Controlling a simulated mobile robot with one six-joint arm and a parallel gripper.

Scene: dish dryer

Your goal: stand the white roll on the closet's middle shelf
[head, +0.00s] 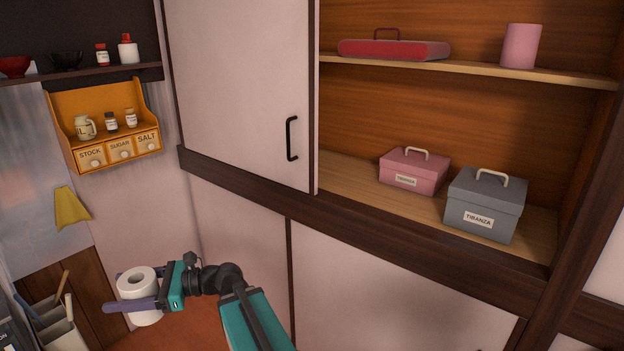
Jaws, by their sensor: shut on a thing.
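The white roll (141,313) is at the lower left of the head view, upright with its hole facing up. My gripper (128,289) is shut around it, one finger on each side. The roll is held above a brown surface, low and left of the closet. The closet's open right part shows a middle shelf (470,68), a light wooden board at the upper right. A red case (395,50) lies on its left part and a pink cylinder (521,46) stands near its right end.
A sliding door (240,90) with a black handle covers the closet's left part. Pink (414,172) and grey (485,205) boxes stand on the lower board. A yellow spice rack (112,125) hangs at left. The middle shelf is bare between case and cylinder.

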